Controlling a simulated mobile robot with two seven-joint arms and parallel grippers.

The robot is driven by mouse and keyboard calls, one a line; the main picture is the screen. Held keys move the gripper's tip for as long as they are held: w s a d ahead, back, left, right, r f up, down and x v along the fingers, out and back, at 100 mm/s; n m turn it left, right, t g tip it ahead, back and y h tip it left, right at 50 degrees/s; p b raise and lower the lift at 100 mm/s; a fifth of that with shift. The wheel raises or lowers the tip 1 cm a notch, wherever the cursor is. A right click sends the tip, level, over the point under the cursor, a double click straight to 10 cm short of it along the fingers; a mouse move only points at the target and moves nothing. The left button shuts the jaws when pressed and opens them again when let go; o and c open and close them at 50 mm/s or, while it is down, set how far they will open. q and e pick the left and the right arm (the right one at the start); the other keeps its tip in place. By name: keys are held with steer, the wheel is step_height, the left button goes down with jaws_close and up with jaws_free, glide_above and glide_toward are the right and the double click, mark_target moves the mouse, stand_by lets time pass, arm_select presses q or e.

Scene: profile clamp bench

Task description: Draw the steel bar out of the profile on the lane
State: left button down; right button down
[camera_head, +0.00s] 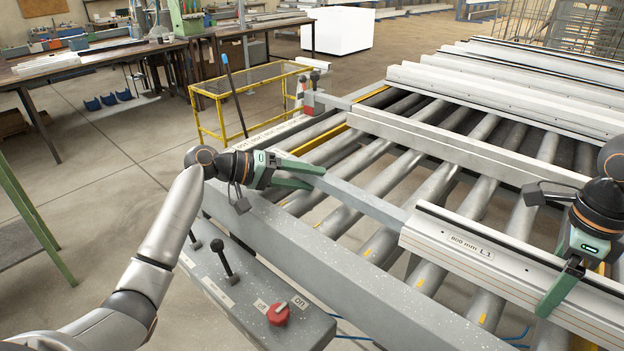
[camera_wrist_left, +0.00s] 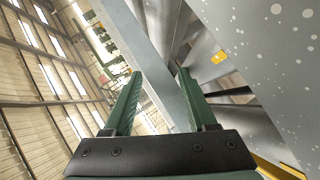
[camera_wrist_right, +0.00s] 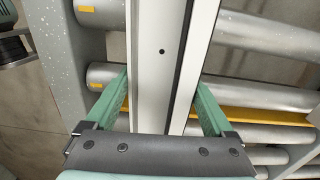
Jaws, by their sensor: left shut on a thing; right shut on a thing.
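The white profile (camera_head: 520,275), labelled "800 mm L1", lies on the rollers of the lane at the right of the head view. The grey steel bar (camera_head: 365,202) sticks out of its left end, and the part inside the profile is hidden. My left gripper (camera_head: 314,178) is shut on the bar near its outer end. The bar (camera_wrist_left: 150,50) runs between its fingers in the left wrist view. My right gripper (camera_head: 560,285) is shut on the profile, with one finger on each side of the profile (camera_wrist_right: 150,60) in the right wrist view.
A grey rail with a control box, levers and a red knob (camera_head: 278,314) runs along the near side. Another long profile (camera_head: 455,145) lies farther back on the rollers, with more behind. A yellow frame (camera_head: 245,95) stands beyond the lane's left end.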

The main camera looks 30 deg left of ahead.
arm_select(q)
steer(key=shift+w+a+f+y, duration=0.1)
steer(key=shift+a+f+y, duration=0.2)
steer(key=shift+a, duration=0.3)
steer(key=shift+a+f+y, duration=0.2)
steer(key=shift+a+f, duration=0.1)
steer(key=shift+a, duration=0.25)
steer(key=shift+c, duration=2.1)
jaws_free()
steer(key=o, duration=0.3)
steer(key=shift+s+a+r, duration=0.1)
steer(key=shift+s+a, duration=0.1)
steer(key=shift+h, duration=0.4)
steer(key=v, duration=0.6)
steer(key=d+r+v, duration=0.1)
steer(key=v, duration=0.3)
steer(key=shift+s+d+r, duration=0.1)
steer(key=shift+s, duration=0.2)
steer(key=shift+s+r, duration=0.25)
steer(key=shift+c, duration=0.2)
